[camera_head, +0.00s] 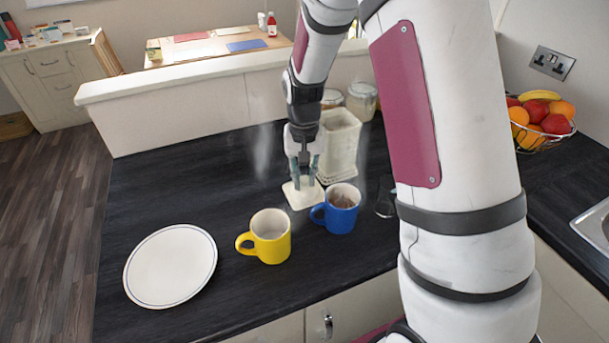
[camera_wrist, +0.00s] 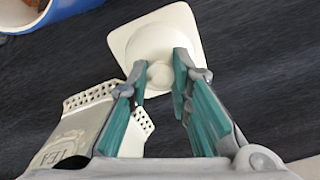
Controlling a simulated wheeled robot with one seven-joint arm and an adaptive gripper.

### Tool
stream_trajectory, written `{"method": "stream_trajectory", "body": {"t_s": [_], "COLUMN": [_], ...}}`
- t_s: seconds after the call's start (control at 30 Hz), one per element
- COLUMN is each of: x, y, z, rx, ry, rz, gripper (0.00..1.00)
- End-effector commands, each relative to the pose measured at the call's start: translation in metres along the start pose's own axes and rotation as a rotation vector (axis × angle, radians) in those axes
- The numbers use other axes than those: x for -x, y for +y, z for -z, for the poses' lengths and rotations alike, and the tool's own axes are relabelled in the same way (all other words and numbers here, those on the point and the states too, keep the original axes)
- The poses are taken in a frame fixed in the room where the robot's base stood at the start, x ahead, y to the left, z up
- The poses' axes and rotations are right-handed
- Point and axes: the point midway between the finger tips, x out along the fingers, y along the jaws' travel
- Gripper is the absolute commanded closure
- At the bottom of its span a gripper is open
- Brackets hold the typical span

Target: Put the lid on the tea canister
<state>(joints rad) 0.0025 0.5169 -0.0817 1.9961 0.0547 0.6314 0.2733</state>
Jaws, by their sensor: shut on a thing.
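The cream square lid (camera_head: 301,196) has a round dome and a small knob. My gripper (camera_head: 304,160) is shut on the lid's knob, and the lid hangs above the dark worktop, just behind the mugs. In the wrist view the lid (camera_wrist: 197,38) shows beyond the green-padded fingers of my gripper (camera_wrist: 160,74). The cream tea canister (camera_head: 342,150) stands upright behind and to the right of the lid, without a lid on it. In the wrist view the canister (camera_wrist: 75,145) shows its TEA lettering and perforated rim at lower left, partly hidden by a finger.
A yellow mug (camera_head: 271,239) and a blue mug (camera_head: 343,215) with brown contents stand in front of the lid. A white plate (camera_head: 170,265) lies at left. Glass jars (camera_head: 362,101) stand behind the canister. A fruit basket (camera_head: 545,135) is at right. The worktop's left rear is clear.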

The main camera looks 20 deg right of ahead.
Motion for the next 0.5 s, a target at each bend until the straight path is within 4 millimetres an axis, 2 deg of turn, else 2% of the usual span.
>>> {"method": "stream_trajectory", "body": {"t_s": [0.17,0.2,0.27,0.5], "x": [-0.0033,-0.0035,-0.0032,-0.003], "y": [-0.0002,-0.0002,-0.0002,-0.0002], "z": [0.0003,0.0002,0.0001,0.0], "rx": [0.0,0.0,0.0,0.0], "ry": [0.0,0.0,0.0,0.0], "rz": [0.0,0.0,0.0,0.0], "gripper": [1.0,0.76,0.62,0.6]}}
